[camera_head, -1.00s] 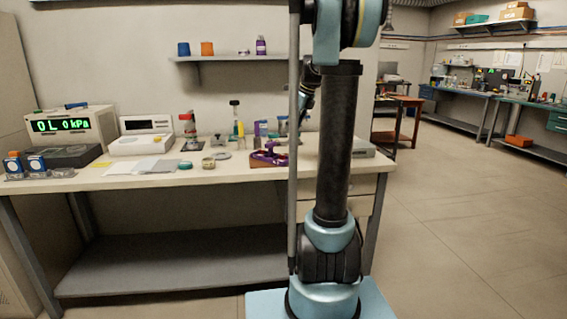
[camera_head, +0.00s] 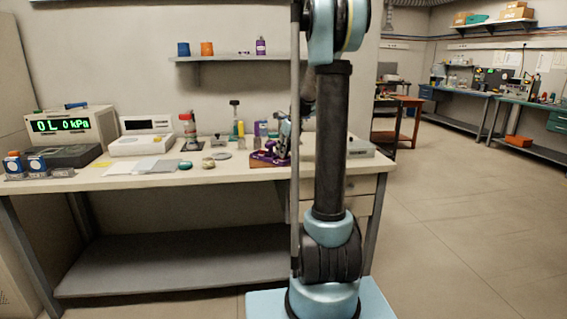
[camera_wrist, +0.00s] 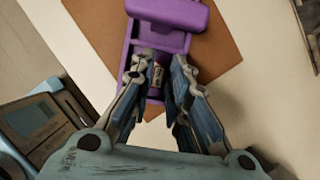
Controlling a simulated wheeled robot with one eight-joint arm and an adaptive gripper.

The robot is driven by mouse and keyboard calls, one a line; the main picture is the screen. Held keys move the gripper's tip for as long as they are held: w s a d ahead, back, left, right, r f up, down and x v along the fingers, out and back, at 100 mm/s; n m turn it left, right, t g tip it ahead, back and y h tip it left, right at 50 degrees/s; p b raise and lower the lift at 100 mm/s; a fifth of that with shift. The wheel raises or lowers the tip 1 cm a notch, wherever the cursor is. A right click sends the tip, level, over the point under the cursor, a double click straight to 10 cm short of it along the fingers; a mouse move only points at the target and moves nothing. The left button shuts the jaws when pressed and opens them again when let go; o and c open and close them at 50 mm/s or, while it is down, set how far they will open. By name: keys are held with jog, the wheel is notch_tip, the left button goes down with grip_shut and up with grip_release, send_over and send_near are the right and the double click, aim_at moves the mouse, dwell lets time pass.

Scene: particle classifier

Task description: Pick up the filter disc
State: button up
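My gripper (camera_wrist: 163,58) points down over a purple tray-like fixture (camera_wrist: 178,40) in the wrist view. Its two fingers stand apart, one on each side of a small pale piece with a reddish mark (camera_wrist: 157,75) in the fixture's channel. I cannot tell whether this piece is the filter disc; the fingers partly hide it. In the head view the purple fixture (camera_head: 262,160) is on the bench, with my gripper (camera_head: 281,150) low over its right part. A flat grey round piece (camera_head: 221,156) lies on the bench left of the fixture.
The fixture is on a brown mat (camera_wrist: 215,30) on the pale bench (camera_head: 130,181). In the head view a green-lidded round tin (camera_head: 185,164), a small jar (camera_head: 208,162) and a pressure readout box (camera_head: 70,127) stand to the left. Several bottles are behind the fixture.

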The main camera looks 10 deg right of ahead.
jog(key=shift+w+a+f, duration=0.15)
jog(key=shift+w+f, duration=0.05)
jog(key=shift+f, duration=0.45)
jog(key=shift+c, duration=0.6)
grip_shut()
